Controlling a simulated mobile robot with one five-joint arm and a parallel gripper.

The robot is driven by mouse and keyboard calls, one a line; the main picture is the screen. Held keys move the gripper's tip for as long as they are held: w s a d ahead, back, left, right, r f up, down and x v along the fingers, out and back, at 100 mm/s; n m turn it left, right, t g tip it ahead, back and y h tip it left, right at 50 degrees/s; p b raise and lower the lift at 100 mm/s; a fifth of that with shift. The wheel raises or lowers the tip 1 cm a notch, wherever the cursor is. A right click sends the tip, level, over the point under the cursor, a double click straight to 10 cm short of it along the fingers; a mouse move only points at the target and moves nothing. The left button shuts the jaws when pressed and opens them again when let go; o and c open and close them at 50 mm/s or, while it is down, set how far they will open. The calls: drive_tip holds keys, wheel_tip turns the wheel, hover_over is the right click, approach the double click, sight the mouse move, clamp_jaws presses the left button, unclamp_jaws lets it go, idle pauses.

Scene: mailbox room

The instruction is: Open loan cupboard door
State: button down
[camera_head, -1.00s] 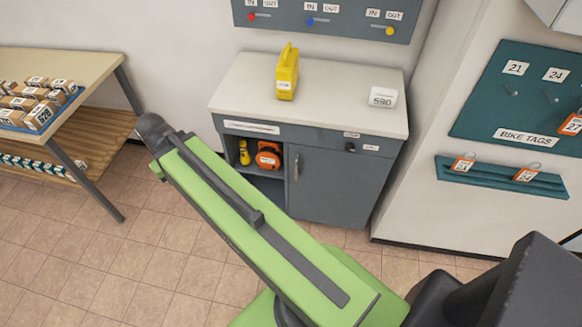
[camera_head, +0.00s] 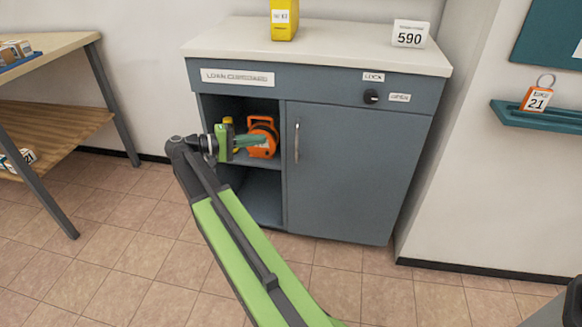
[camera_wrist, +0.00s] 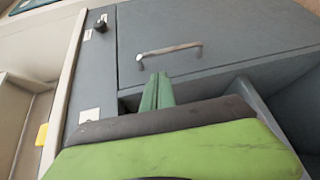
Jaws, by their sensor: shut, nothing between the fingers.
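The grey loan cupboard (camera_head: 300,84) stands against the wall, with a white label on its upper left front. Its door (camera_head: 350,170) on the right side looks closed, with a vertical metal handle (camera_head: 297,142) near its left edge. The handle also shows in the wrist view (camera_wrist: 168,50). A black knob (camera_head: 371,97) sits above the door between two small labels. My gripper (camera_head: 262,140) is shut and empty, to the left of the handle, in front of the open shelf. In the wrist view its green fingers (camera_wrist: 157,90) point toward the handle, apart from it.
An orange reel (camera_head: 264,128) and a yellow item (camera_head: 228,121) stand on the open shelf behind my gripper. A wooden table (camera_head: 50,48) stands left; a teal tag rail (camera_head: 540,116) is right.

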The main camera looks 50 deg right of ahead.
sight(290, 135)
drive_tip(key=shift+m+g+h, duration=0.4)
drive_tip(key=shift+g+h, duration=0.1)
drive_tip(key=shift+g, duration=0.1)
drive_tip(key=x, duration=0.3)
drive_tip(key=f+b+x, duration=0.1)
drive_tip(key=x, duration=0.3)
drive_tip(key=b+x, duration=0.1)
drive_tip(key=x, duration=0.3)
drive_tip(key=shift+w+d+f, duration=0.2)
drive_tip(key=shift+w+d, duration=0.05)
